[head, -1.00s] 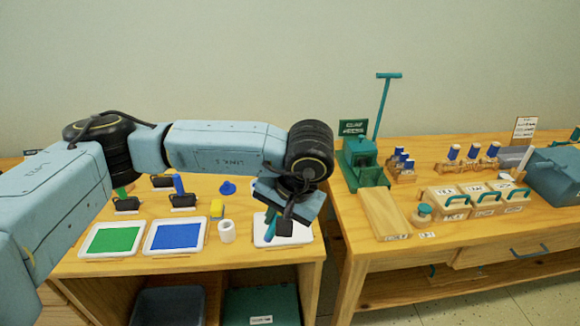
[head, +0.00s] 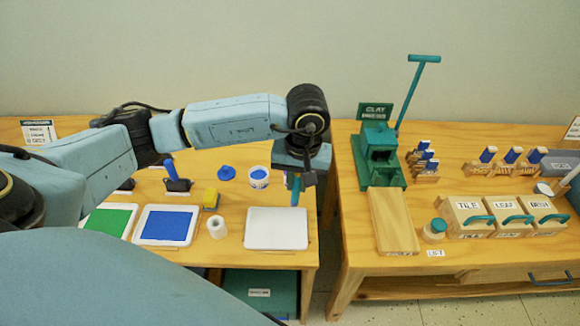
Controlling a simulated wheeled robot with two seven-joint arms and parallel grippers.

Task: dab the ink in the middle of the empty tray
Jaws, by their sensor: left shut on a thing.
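The empty tray (head: 277,231) is white and lies at the right end of the left table, its surface bare. A white tub (head: 258,178) with blue ink stands behind it. My left gripper (head: 300,180) is shut on a narrow teal tool (head: 295,190), mostly hidden by the gripper. The tool points down near the tray's back right corner, right of the tub. I cannot tell its height or whether its tip carries ink. My right gripper is not in view.
A green tray (head: 112,220) and a blue tray (head: 166,226) lie to the left. A white roll (head: 217,227), a yellow block (head: 211,199) and a blue lid (head: 227,173) stand between. A gap separates the right table (head: 348,240), which holds a teal press (head: 378,150).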

